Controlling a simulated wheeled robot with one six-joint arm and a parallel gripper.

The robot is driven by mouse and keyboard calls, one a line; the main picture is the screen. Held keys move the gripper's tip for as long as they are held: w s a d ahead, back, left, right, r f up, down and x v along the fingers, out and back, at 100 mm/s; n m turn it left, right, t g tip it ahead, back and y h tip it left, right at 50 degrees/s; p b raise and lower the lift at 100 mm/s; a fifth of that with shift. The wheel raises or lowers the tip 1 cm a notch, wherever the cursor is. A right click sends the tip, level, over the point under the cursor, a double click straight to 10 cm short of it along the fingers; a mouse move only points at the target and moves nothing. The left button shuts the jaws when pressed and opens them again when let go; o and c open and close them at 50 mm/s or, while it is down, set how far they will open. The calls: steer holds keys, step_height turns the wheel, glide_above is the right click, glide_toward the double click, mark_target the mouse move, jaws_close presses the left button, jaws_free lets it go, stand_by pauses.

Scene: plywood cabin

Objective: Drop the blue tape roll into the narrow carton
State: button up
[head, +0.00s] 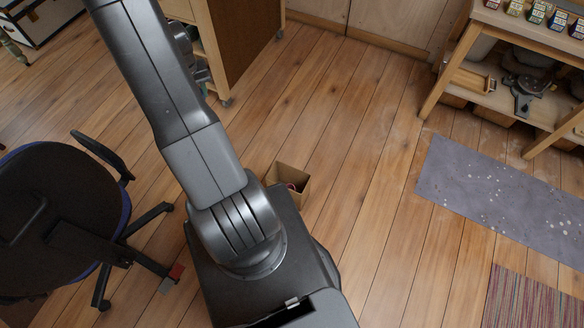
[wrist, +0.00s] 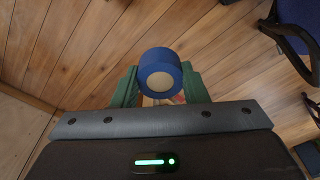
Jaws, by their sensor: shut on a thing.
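In the wrist view, the blue tape roll (wrist: 158,66) is between the green fingers of my gripper (wrist: 160,84), which is shut on it. The roll's round end, with a pale centre, faces the camera. In the head view my arm hides most of the gripper, and I cannot make out the roll there. A small open-topped brown carton (head: 299,190) stands on the floor beside my base. Something dark with a reddish edge shows inside it. My arm and base cover part of the carton's surroundings.
An office chair (head: 62,215) stands at the left, with a small red and grey object (head: 172,277) by its foot. A wooden cabinet (head: 240,40) is at the back. A workbench (head: 480,60) and a grey mat (head: 500,195) are at the right. The middle floor is clear.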

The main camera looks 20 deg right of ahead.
step_height(320, 180, down, 25)
steer(key=w+d+b, duration=0.2)
steer(key=b, duration=2.8)
steer(key=s+d+f+m, duration=0.1)
steer(key=s+d+f, duration=0.2)
steer(key=d+f, duration=0.5)
steer(key=s+d+f+m+b, duration=0.1)
steer(key=s+d+f, duration=0.3)
steer(key=d+f, duration=0.4)
steer(key=s+d+f+m+b, duration=0.1)
steer(key=s+d+f+m, duration=0.2)
steer(key=d+f, duration=0.6)
step_height(320, 180, down, 5)
steer(key=shift+s+f+h, duration=0.2)
steer(key=shift+s+h, duration=0.1)
steer(key=shift+s, duration=0.25)
steer(key=shift+d, duration=0.1)
steer(key=o, duration=1.1)
steer(key=shift+c, duration=0.2)
